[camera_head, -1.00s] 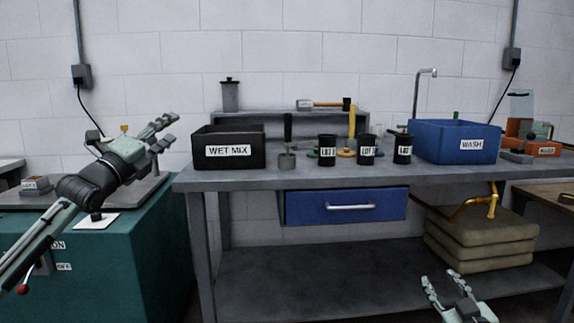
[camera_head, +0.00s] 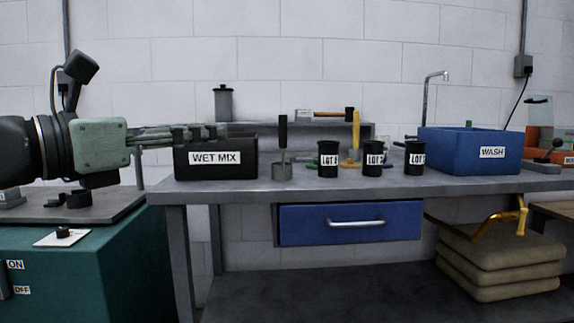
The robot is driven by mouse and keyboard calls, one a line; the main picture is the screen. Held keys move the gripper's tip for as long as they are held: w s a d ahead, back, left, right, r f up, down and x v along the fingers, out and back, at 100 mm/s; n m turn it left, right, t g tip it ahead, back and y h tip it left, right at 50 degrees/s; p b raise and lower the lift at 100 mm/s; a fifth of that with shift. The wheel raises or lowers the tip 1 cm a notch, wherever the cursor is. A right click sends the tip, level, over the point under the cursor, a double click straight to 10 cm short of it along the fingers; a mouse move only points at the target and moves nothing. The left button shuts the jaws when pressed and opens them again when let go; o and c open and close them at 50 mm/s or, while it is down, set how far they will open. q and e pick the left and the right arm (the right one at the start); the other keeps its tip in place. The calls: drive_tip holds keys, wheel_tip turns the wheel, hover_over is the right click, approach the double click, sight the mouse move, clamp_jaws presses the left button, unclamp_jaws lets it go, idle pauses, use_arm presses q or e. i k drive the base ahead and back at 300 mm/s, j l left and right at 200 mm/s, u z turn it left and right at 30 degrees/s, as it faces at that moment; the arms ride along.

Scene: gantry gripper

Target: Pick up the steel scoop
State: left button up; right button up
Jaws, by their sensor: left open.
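The steel scoop (camera_head: 282,171) stands upright on the grey bench (camera_head: 330,187), with its black handle pointing up and its grey metal end on the bench top. It is between the black WET MIX bin (camera_head: 215,168) and the first LOT cup (camera_head: 328,160). My left gripper (camera_head: 222,131) comes in from the left, its fingers pointing right across the top of the bin. It is open and empty, apart from the scoop and to its left. The fingers overlap in this side view and hide part of the bin's rim. My right gripper is out of view.
Black cups labelled LOT stand right of the scoop, with a yellow-handled tool (camera_head: 356,135) behind them. A raised shelf at the back holds a grey canister (camera_head: 224,104) and a hammer (camera_head: 325,113). A blue WASH bin (camera_head: 470,152) stands farther right.

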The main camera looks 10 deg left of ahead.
sight(282, 170)
drive_tip(key=i, duration=1.1)
